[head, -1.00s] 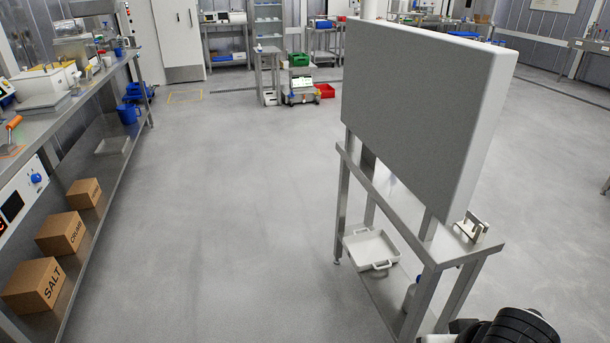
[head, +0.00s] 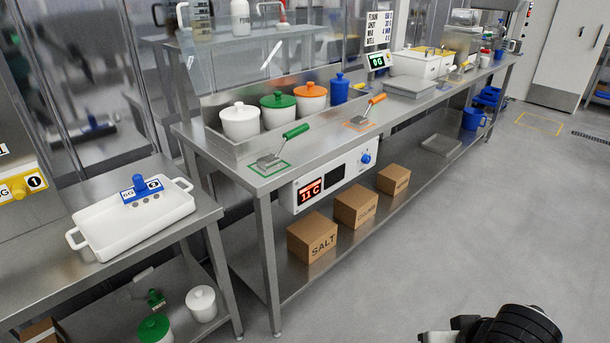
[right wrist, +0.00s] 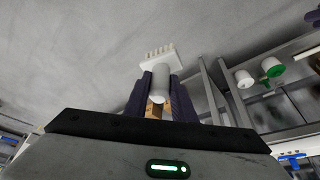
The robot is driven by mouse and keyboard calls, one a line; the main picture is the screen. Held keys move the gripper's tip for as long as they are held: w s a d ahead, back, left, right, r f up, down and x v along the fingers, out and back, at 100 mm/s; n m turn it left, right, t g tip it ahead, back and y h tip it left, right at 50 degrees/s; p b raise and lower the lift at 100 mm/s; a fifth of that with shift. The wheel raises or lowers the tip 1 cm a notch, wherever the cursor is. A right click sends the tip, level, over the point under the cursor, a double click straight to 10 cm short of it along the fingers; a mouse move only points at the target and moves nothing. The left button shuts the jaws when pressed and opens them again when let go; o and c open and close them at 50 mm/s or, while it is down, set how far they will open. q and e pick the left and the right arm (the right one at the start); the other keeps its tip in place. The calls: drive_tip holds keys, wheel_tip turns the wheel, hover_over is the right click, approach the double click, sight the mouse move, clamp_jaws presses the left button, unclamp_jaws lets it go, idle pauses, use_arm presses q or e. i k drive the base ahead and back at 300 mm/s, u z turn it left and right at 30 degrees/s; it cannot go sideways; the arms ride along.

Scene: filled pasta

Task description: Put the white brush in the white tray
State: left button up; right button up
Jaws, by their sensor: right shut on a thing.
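In the right wrist view, my right gripper (right wrist: 160,88) is shut on the white brush (right wrist: 160,57), holding it by its pale handle, with the bristle head beyond the fingertips over the grey floor. In the head view only a dark part of my right arm shows at the bottom right; the brush is out of that view. A white tray (head: 110,248) with two end handles lies on a steel table at the left. A blue-knobbed tag with a 2 on it sits at the tray. My left gripper is not in view.
A long steel counter (head: 232,165) beside that table carries white, green and orange lidded pots, a blue pot and green- and orange-handled scrapers. Cardboard boxes (head: 312,237) stand on its lower shelf. A green-lidded pot (head: 154,329) is under the tray's table. The floor at right is clear.

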sight(150, 216)
drive_tip(key=u, duration=1.15)
drive_tip(key=i, duration=1)
drive_tip(key=u, duration=0.9)
